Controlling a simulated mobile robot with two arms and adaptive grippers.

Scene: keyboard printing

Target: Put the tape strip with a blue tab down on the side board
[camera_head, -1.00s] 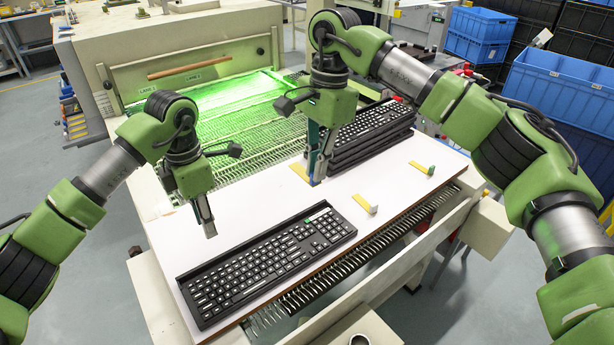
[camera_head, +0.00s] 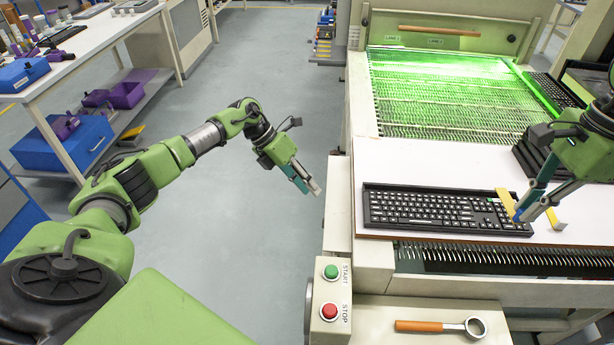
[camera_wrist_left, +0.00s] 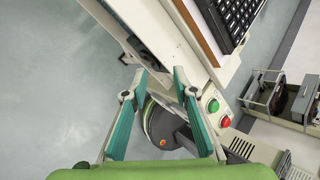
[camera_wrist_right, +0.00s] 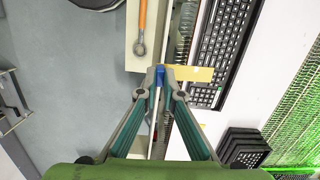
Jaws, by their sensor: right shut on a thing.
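The tape strip (camera_head: 506,203) is yellow with a blue tab (camera_head: 517,215). My right gripper (camera_head: 521,216) is shut on the tab, and the strip overlaps the right end of the keyboard (camera_head: 430,208) in the head view. The right wrist view shows the strip (camera_wrist_right: 192,73) sticking out sideways from the blue tab (camera_wrist_right: 160,74) between the fingertips. My left gripper (camera_head: 312,190) is open and empty over the floor, left of the machine; its fingers stand apart in the left wrist view (camera_wrist_left: 158,75). I cannot tell which surface is the side board.
The keyboard lies on a white board (camera_head: 430,160). Another yellow strip (camera_head: 553,218) lies right of it, and a keyboard stack (camera_head: 530,155) stands behind. A start/stop box (camera_head: 330,295) and orange-handled tool (camera_head: 430,326) are in front. A white bench (camera_head: 90,50) stands far left.

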